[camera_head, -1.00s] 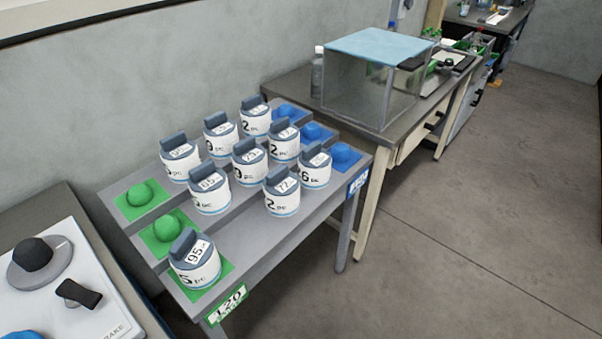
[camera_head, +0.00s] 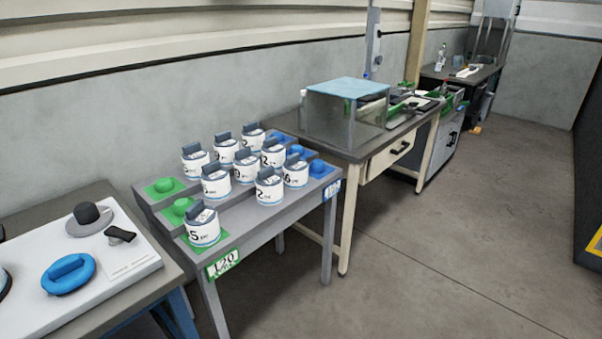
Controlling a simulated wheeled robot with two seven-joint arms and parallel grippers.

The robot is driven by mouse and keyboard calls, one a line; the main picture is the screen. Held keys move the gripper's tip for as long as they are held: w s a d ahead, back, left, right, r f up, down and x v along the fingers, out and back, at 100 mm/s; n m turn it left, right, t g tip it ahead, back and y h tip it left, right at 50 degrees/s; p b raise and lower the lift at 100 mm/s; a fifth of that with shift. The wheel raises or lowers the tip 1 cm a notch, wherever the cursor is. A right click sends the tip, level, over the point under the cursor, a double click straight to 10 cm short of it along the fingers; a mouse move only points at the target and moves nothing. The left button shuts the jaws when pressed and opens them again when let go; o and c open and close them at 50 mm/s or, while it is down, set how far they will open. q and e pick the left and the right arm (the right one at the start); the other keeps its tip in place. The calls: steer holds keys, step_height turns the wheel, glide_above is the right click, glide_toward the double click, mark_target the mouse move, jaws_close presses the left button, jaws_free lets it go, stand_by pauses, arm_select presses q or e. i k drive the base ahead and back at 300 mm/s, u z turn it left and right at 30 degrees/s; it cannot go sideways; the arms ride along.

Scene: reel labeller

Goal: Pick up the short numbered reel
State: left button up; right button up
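Several white numbered reels with dark grey handles stand upright on a stepped grey rack table (camera_head: 256,218). The front-left reel (camera_head: 202,228) reads 5 and sits on a green pad. Other reels include one marked 2 (camera_head: 268,190) and one marked 6 (camera_head: 296,174) in the front row, and one marked 2 (camera_head: 273,156) behind them. The reels look alike in height, and I cannot tell which one is the short one. Neither of my grippers is in view.
Green pads with knobs (camera_head: 164,185) are at the rack's left and blue ones (camera_head: 318,168) at its right. A bench with a white panel and blue knob (camera_head: 68,273) stands at left. A clear box (camera_head: 345,112) is on the bench behind. The floor (camera_head: 440,250) at right is clear.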

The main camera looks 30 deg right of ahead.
mark_target(295, 168)
steer(key=z, duration=0.9)
steer(key=i, duration=0.75)
steer(key=z, duration=0.6)
steer(key=i, duration=1)
steer(key=u, duration=0.45)
